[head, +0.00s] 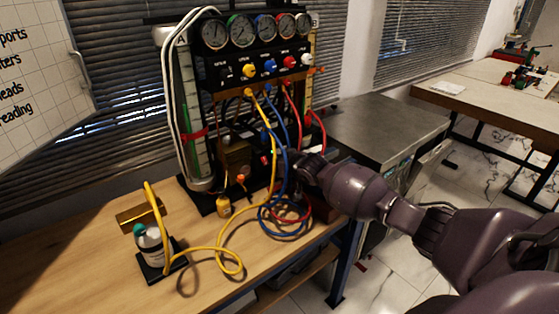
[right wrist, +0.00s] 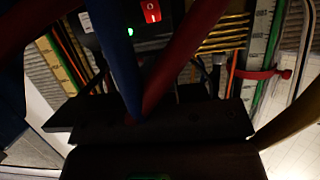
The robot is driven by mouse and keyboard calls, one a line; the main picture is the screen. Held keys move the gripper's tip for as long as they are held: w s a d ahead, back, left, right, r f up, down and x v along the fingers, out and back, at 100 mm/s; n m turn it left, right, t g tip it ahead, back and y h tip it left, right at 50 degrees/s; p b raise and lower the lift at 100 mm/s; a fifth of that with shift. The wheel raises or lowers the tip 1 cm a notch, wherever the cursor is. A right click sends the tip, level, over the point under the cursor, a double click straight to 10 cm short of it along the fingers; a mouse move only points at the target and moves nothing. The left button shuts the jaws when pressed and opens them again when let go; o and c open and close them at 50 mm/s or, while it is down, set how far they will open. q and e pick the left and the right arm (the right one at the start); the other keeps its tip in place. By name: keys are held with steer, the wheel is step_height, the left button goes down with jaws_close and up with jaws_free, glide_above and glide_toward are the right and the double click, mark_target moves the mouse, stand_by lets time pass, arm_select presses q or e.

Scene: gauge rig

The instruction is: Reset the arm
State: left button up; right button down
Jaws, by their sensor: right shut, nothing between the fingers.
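My right arm (head: 355,188) reaches in from the right of the head view, to the lower right part of the gauge rig (head: 262,62). Its gripper (head: 281,160) is shut and empty, partly hidden behind the blue hose (head: 284,130) and beside the red hose (head: 296,112). In the right wrist view the blue hose (right wrist: 118,60) and red hose (right wrist: 178,62) cross close in front of the camera. A red switch (right wrist: 150,11) and a green light (right wrist: 130,32) show behind them. My left gripper is not in view.
The yellow hose (head: 240,235) loops over the wooden bench (head: 200,285) to a bottle (head: 149,246) on a black stand. A metal-topped cabinet (head: 375,125) stands right of the bench. The bench's front left is clear.

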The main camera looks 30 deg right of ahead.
steer(key=s+a+f+g, duration=0.1)
steer(key=s+a+f, duration=0.2)
steer(key=s, duration=0.3)
steer(key=s+a+f+g, duration=0.2)
steer(key=s+a+f, duration=0.2)
steer(key=s+a, duration=0.1)
steer(key=s+a+f+n+g, duration=0.1)
steer(key=s+a+f, duration=0.3)
steer(key=s, duration=0.4)
steer(key=shift+a+f+g, duration=0.15)
steer(key=shift+a+g, duration=0.25)
steer(key=shift+a, duration=0.05)
steer(key=s+a+r+m+g+h, duration=0.1)
steer(key=s+r+g, duration=0.2)
steer(key=s, duration=1.1)
steer(key=s+a+r+m+g+h, duration=0.1)
steer(key=s+r+g, duration=0.15)
steer(key=s, duration=1.15)
steer(key=w+f+n+t, duration=0.1)
steer(key=w+f+t, duration=0.7)
steer(key=f, duration=0.2)
steer(key=shift+d+f+y, duration=0.15)
steer(key=shift+f+y, duration=0.1)
steer(key=shift+y, duration=0.05)
